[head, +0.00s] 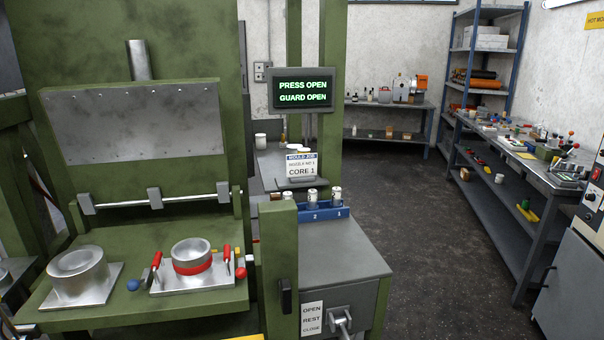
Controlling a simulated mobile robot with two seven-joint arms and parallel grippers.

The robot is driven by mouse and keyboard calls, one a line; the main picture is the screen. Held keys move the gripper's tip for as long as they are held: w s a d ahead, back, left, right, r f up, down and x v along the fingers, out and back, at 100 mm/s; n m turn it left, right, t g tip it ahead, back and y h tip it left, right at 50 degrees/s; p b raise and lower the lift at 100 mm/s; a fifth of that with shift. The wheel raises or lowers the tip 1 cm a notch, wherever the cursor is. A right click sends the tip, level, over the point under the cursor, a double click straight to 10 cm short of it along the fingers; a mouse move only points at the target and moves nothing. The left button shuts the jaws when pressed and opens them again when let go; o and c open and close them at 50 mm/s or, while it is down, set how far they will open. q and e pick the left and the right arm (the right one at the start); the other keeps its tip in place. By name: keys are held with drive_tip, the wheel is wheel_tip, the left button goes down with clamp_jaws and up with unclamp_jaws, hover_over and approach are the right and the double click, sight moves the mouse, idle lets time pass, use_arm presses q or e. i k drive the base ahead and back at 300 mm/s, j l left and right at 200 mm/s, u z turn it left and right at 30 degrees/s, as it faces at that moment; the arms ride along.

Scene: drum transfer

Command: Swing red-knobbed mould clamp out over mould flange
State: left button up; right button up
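On the green press bed (190,306), a metal mould (192,252) with a red band around it stands on a square metal flange plate (205,276). A red upright piece (227,254) stands close against the mould's right side. Another red piece (240,268) sits at the plate's right edge, and a red handle (156,267) leans at its left side. I cannot tell which red piece is the clamp's knob, nor which way the clamp arm points. Neither of my grippers is in view.
A second round metal mould (78,272) stands on the bed's left. A green post (279,255) stands right of the bed. The sign (303,92) reads press open, guard open. The floor (410,205) is clear.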

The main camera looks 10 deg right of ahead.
sight(240, 273)
drive_tip(key=z, duration=0.35)
drive_tip(key=j+z, duration=0.35)
drive_tip(key=k+j+z, duration=0.15)
drive_tip(key=j+z, duration=0.2)
drive_tip(key=k+j+z, duration=0.1)
drive_tip(key=j, duration=0.25)
drive_tip(key=k+j, duration=0.1)
drive_tip(key=j, duration=0.2)
drive_tip(key=k+j+z, duration=0.15)
drive_tip(key=j, duration=0.2)
drive_tip(key=k+j, duration=0.1)
drive_tip(key=j, duration=0.2)
drive_tip(key=k+j, duration=0.15)
drive_tip(key=j, duration=0.15)
drive_tip(key=k+j, duration=0.1)
drive_tip(key=j, duration=0.15)
